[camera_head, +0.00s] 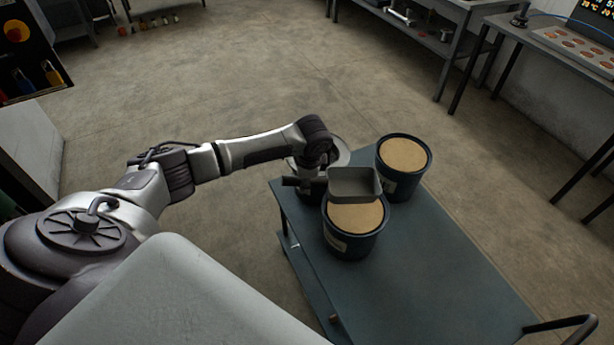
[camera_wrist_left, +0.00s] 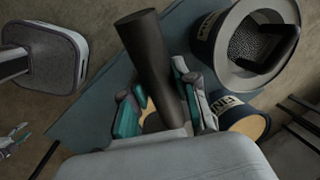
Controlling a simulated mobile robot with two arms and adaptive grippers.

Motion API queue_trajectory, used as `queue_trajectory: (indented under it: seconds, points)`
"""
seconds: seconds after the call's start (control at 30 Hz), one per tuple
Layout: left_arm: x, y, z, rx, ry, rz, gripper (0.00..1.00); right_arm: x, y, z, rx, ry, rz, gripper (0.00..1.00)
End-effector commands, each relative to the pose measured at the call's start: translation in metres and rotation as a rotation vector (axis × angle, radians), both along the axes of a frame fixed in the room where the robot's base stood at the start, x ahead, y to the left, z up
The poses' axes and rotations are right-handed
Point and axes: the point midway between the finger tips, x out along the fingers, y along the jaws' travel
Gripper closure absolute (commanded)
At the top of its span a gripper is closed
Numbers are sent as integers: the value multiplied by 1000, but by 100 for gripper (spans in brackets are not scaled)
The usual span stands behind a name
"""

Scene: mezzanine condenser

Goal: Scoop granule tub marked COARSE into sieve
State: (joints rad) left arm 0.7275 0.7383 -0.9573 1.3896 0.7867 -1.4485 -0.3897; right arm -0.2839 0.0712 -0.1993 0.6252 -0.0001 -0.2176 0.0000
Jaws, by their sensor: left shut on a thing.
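A dark tub of tan granules (camera_head: 352,244) stands on the cart under my scoop. A second such tub (camera_head: 398,187) stands behind it to the right. I cannot read their labels surely. My left gripper (camera_head: 312,182) is shut on the dark handle (camera_wrist_left: 150,55) of a grey box-shaped scoop (camera_head: 355,184). The scoop is above the nearer tub's back edge; I cannot tell whether it touches the granules or what it holds. The pale-rimmed sieve (camera_head: 343,154) is mostly hidden behind my arm. Its mesh (camera_wrist_left: 252,42) shows in the left wrist view, with a dark thing over it.
The blue-grey cart top (camera_head: 450,270) is bare toward the front right, with a dark handle (camera_head: 565,325) at its end. Benches with equipment (camera_head: 425,35) stand along the far right. Open concrete floor (camera_head: 250,70) lies beyond the cart.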

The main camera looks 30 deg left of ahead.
Motion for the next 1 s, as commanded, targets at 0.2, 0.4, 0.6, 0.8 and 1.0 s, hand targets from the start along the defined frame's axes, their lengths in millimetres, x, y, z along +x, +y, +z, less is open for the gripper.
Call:
queue_trajectory:
  seconds: [0.2,0.4,0.6,0.8,1.0]
  points:
    - [8,-9,-5,99,78,-1,100,-45,-6,-21,-10,66,5,48]
    - [11,-13,-6,169,136,-1,100,-28,-11,-35,-15,42,7,48]
    - [11,-14,-12,205,168,1,100,3,-10,-41,-12,-7,6,48]
    - [12,-14,-26,204,166,1,100,-7,-11,-48,-14,8,4,48]
    - [12,-14,-40,203,165,1,100,-25,-9,-56,-12,36,2,48]
